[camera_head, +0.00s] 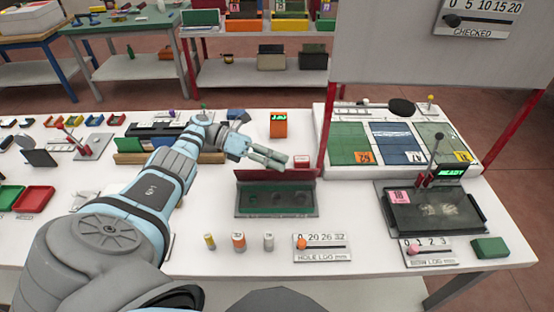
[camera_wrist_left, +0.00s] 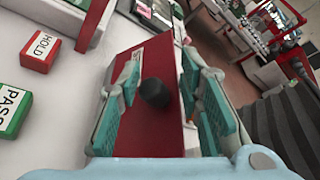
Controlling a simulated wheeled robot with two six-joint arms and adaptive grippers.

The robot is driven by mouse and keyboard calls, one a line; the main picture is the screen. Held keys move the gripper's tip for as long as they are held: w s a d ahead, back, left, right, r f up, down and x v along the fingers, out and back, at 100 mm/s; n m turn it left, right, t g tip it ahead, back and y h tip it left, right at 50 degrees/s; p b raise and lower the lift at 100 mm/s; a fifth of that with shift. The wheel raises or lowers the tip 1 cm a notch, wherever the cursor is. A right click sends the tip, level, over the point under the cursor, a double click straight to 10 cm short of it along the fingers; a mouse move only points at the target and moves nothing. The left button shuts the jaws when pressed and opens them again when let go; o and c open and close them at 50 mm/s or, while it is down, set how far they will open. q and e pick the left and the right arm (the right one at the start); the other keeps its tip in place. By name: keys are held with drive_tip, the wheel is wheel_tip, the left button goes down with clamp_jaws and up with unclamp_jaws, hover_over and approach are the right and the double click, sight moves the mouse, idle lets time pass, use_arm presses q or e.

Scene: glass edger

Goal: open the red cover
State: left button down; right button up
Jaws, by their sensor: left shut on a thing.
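The red cover (camera_head: 277,176) stands raised along the back edge of a shallow dark tray with a green rim (camera_head: 276,214); the tray's inside shows. My left gripper (camera_head: 272,157) reaches in from the left at the cover's top edge. In the left wrist view, the red cover (camera_wrist_left: 150,130) fills the middle, with a black knob (camera_wrist_left: 155,92) on it. The two teal-padded fingers of my left gripper (camera_wrist_left: 162,95) lie on either side of the knob and are shut on the cover; the exact contact is hard to see. My right gripper is not in view.
A red HOLD block (camera_wrist_left: 40,50) and green PASS block (camera_wrist_left: 12,110) lie beside the cover. A red post (camera_head: 325,135) rises at the right. Small bottles (camera_head: 238,241) and a HOLE LOG slider (camera_head: 322,248) stand in front. An orange box (camera_head: 278,125) is behind.

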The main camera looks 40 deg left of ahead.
use_arm(q)
drive_tip(key=shift+a+f, duration=0.1)
drive_tip(key=shift+f, duration=0.3)
drive_tip(key=c, duration=1.5)
unclamp_jaws()
drive_tip(key=shift+o, duration=0.2)
drive_tip(key=shift+w+a+f, duration=0.35)
drive_tip(key=shift+w, duration=0.15)
drive_tip(key=shift+a+r, duration=0.1)
drive_tip(key=shift+r, duration=0.05)
wheel_tip(320, 180, up, 10)
drive_tip(key=shift+s, duration=0.1)
